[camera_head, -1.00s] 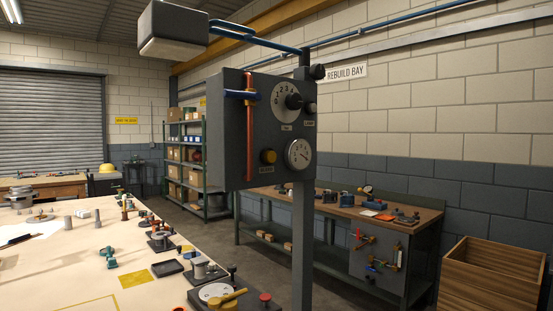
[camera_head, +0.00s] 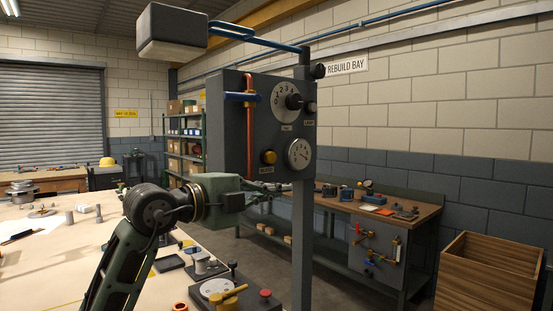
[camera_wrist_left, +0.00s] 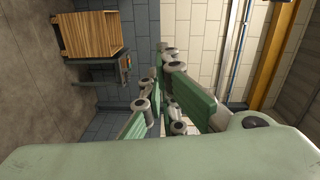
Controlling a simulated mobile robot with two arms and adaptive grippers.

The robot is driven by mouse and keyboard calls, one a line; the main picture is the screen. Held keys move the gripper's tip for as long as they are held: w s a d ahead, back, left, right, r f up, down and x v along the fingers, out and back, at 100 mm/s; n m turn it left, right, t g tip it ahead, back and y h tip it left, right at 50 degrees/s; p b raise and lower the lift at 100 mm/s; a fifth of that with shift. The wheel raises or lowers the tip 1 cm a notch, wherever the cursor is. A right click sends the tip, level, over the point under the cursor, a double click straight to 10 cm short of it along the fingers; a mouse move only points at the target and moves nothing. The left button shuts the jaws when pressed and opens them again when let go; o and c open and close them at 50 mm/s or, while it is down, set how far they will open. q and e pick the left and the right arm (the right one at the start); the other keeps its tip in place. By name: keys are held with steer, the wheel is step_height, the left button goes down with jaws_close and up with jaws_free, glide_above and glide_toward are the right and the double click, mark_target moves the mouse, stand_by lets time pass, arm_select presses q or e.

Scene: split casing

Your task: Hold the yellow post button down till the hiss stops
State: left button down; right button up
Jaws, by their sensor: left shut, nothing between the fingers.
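The yellow post button (camera_head: 269,157) sits low on the face of the grey control box (camera_head: 229,135), which is fixed to a post (camera_head: 303,240). A small label is under the button. My left arm comes in from the left, and its left gripper (camera_head: 284,188) is below the button, near the lower edge of the box and apart from the button. The left wrist view shows the left gripper (camera_wrist_left: 165,100) with its green fingers shut and empty; the button does not show there. My right gripper is not in view.
The box also carries a dial with a black knob (camera_head: 294,102), a round gauge (camera_head: 299,153), a red pipe (camera_head: 249,130) and a blue lever (camera_head: 240,97). A lamp (camera_head: 172,30) hangs above. The near table (camera_head: 40,265) holds several small parts. A wooden crate (camera_head: 490,275) stands at right.

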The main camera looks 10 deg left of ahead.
mark_target(270, 157)
arm_select(q)
step_height(270, 157, up, 5)
steer(key=s+a+n+t+y, duration=0.1)
steer(key=s+a, duration=0.1)
steer(key=shift+a+r+t+y, duration=0.2)
steer(key=shift+a+t+y, duration=0.1)
steer(key=shift+t+y, duration=0.1)
steer(key=shift+w, duration=0.1)
steer(key=w+d+p, duration=0.1)
steer(key=w+p, duration=0.6)
steer(key=w, duration=0.4)
steer(key=shift+w+d+f, duration=0.2)
steer(key=shift+d, duration=0.2)
steer(key=shift+d, duration=0.1)
